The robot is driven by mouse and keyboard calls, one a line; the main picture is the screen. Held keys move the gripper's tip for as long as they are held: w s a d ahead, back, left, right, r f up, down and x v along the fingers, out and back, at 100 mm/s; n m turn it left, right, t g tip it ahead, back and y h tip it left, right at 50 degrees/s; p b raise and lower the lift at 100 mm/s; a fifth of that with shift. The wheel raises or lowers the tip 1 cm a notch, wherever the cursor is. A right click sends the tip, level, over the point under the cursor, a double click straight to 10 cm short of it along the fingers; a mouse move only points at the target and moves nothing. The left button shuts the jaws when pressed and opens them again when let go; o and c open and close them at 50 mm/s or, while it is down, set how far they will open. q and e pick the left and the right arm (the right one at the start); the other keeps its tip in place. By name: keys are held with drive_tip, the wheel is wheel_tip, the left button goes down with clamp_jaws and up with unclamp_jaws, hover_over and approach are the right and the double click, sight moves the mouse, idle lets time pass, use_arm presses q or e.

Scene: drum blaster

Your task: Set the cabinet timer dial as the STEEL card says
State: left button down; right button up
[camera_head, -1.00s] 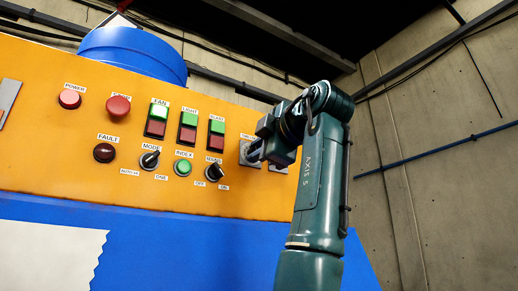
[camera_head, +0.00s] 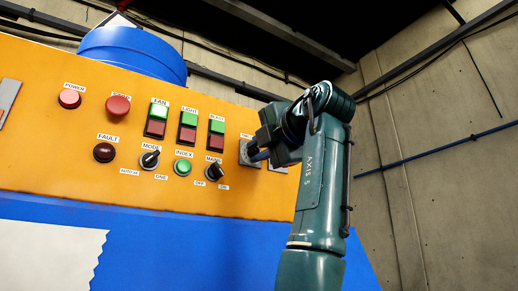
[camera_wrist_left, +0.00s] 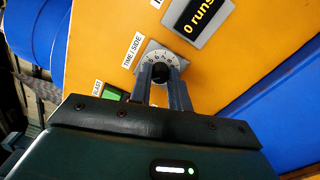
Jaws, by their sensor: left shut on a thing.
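The cabinet timer dial (camera_wrist_left: 160,71) has a black knob on a pale round scale on a grey plate, labelled "TIME / SIDE". In the wrist view the fingers of my left gripper (camera_wrist_left: 161,80) stand on both sides of the knob and are shut on it. The knob's pointer and the setting cannot be read. In the head view my left gripper (camera_head: 256,154) is at the right end of the orange panel and hides the dial. No STEEL card can be made out. My right gripper is not in view.
The orange panel (camera_head: 60,125) carries lamps, buttons and switches, including the MODE switch (camera_head: 150,160) and a red mushroom button (camera_head: 118,106). A display reading "0 runs" (camera_wrist_left: 198,18) is beside the dial. A concrete wall (camera_head: 440,190) is at the right.

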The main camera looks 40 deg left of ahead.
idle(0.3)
use_arm(q)
drive_tip(key=c, duration=1.3)
unclamp_jaws()
drive_tip(key=v, duration=1.3)
drive_tip(key=shift+d, duration=0.15)
drive_tip(key=shift+f, duration=0.1)
